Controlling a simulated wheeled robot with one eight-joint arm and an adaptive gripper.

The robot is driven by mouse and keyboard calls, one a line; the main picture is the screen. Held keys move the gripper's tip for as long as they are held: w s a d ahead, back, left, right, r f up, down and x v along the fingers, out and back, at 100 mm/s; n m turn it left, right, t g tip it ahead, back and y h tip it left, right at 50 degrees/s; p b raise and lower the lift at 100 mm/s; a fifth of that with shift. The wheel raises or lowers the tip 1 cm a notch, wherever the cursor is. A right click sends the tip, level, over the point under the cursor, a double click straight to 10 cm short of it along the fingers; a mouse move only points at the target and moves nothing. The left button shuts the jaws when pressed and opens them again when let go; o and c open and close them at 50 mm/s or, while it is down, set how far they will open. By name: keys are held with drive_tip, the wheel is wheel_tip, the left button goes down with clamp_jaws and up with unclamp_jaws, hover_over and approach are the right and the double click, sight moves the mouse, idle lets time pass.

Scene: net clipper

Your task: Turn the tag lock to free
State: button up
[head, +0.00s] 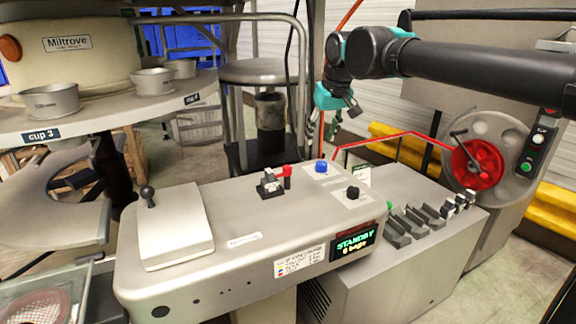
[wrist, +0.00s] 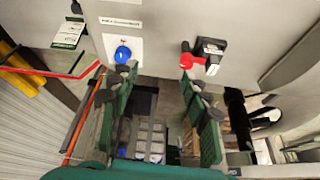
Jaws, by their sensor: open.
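No part is legibly marked as the tag lock, so I cannot tell which control it is. On the grey machine top, a blue knob (head: 321,166) sits on a white plate, a black knob (head: 352,193) sits on another, and a black block with a red lever (head: 284,172) stands to their left. The wrist view shows the blue knob (wrist: 123,54) near the left finger and the red lever (wrist: 187,60) with its labelled black block near the right finger. My gripper (head: 321,132) is open and empty, above and behind the machine's back edge; the wrist view shows both fingers (wrist: 160,84) apart, touching neither control.
A display (head: 354,242) reads "STANDBY". A white and green card (wrist: 70,34) shows beside a red rail (wrist: 45,73). A round stool (head: 262,72) stands behind the machine, a red handwheel (head: 474,164) at right, and a cup table (head: 110,112) at left.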

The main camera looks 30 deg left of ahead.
drive_tip(key=s+a+r+n, duration=0.1)
drive_tip(key=s+a+r, duration=0.2)
drive_tip(key=s+a, duration=0.15)
approach(287, 167)
drive_tip(key=x, duration=0.9)
drive_tip(key=shift+c, duration=0.6)
drive_tip(key=shift+d+r, duration=0.1)
clamp_jaws()
